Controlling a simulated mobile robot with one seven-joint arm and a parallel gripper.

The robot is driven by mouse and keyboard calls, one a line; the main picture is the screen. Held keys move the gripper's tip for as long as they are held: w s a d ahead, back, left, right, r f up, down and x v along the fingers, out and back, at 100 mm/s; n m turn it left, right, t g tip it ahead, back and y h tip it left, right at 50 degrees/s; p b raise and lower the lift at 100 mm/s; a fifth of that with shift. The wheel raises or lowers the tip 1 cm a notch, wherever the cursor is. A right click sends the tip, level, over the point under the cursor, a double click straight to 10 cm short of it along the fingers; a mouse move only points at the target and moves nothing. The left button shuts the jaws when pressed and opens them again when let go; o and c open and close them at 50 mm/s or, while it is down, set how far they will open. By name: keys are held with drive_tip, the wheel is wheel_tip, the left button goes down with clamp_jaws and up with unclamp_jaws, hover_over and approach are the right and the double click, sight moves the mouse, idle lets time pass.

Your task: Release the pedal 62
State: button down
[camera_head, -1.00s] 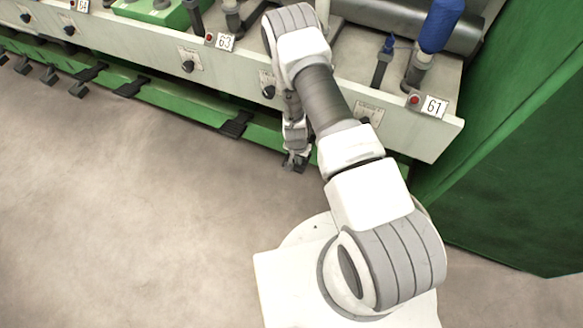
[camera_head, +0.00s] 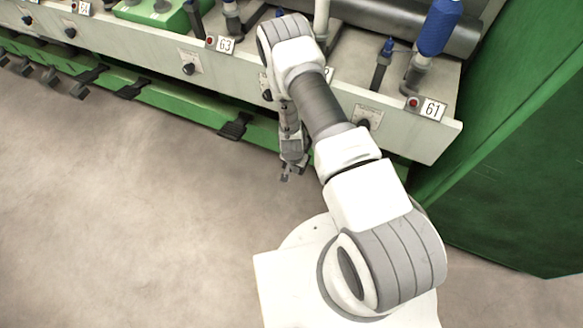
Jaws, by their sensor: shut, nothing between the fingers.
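My gripper (camera_head: 286,176) hangs below the machine's front, just in front of the green lower rail. Its fingers are shut and empty, pointing down over the floor. A white number label (camera_head: 328,71), mostly covered by my arm, shows on the ledge between labels 63 and 61; it is probably 62. Pedal 62 cannot be made out; my arm and gripper cover that part of the rail. A dark pedal (camera_head: 234,129) sticks out of the rail to the left of my gripper, with a clear gap between them.
The green rail (camera_head: 180,106) carries several more dark pedals to the left. The pale machine front (camera_head: 225,85) with knobs stands above it. A green wall (camera_head: 500,150) closes the right side. The concrete floor (camera_head: 130,220) is free at left and front.

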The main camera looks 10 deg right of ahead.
drive_tip(key=s+a, duration=0.1)
drive_tip(key=s+a+r+p, duration=0.2)
drive_tip(key=s, duration=0.1)
drive_tip(key=shift+r, duration=0.15)
drive_tip(key=shift+s, duration=0.1)
idle(1.0)
